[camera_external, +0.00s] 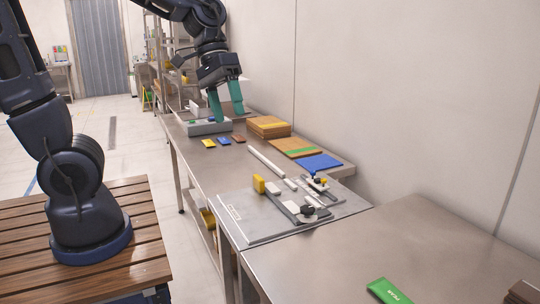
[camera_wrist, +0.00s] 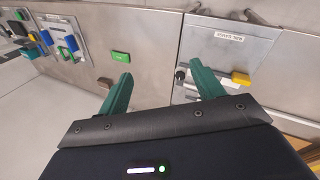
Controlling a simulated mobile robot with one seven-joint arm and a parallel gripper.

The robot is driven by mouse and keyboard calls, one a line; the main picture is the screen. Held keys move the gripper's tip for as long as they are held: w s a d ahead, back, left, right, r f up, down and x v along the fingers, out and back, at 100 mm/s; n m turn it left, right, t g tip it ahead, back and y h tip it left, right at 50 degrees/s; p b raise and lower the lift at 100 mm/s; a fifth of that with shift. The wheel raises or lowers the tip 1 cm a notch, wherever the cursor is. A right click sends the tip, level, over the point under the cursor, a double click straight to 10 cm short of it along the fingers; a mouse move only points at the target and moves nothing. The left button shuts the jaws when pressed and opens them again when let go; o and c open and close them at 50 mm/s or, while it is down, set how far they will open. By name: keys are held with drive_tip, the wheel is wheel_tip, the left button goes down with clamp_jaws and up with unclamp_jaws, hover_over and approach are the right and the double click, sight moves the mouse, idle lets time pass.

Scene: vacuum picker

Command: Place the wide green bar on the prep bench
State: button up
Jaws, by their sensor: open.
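The wide green bar (camera_external: 388,291) with pale lettering lies flat on a steel bench (camera_external: 400,240) at the bottom of the external view. A green bar with a pale mark also shows in the wrist view (camera_wrist: 121,57), lying on steel beyond the left fingertip. My gripper (camera_external: 228,112) has green fingers spread apart, with nothing between them. It is over the far part of the worktop, well away from the bar. It also shows in the wrist view (camera_wrist: 161,70). I cannot tell which surface is the prep bench.
A grey block (camera_external: 209,127) is below my gripper, with small yellow, blue and red-brown bars near it. Wooden boards (camera_external: 268,126) and a blue pad (camera_external: 318,163) lie by the wall. A gauge plate (camera_external: 250,220) with a yellow block lies mid-bench. The near steel surface is largely clear.

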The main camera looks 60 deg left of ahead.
drive_tip(key=s+a+r+m+t+y, duration=0.3)
drive_tip(key=s+a+r+y, duration=0.1)
drive_tip(key=s+a, duration=0.7)
drive_tip(key=shift+r+t, duration=0.3)
drive_tip(key=shift+r, duration=0.25)
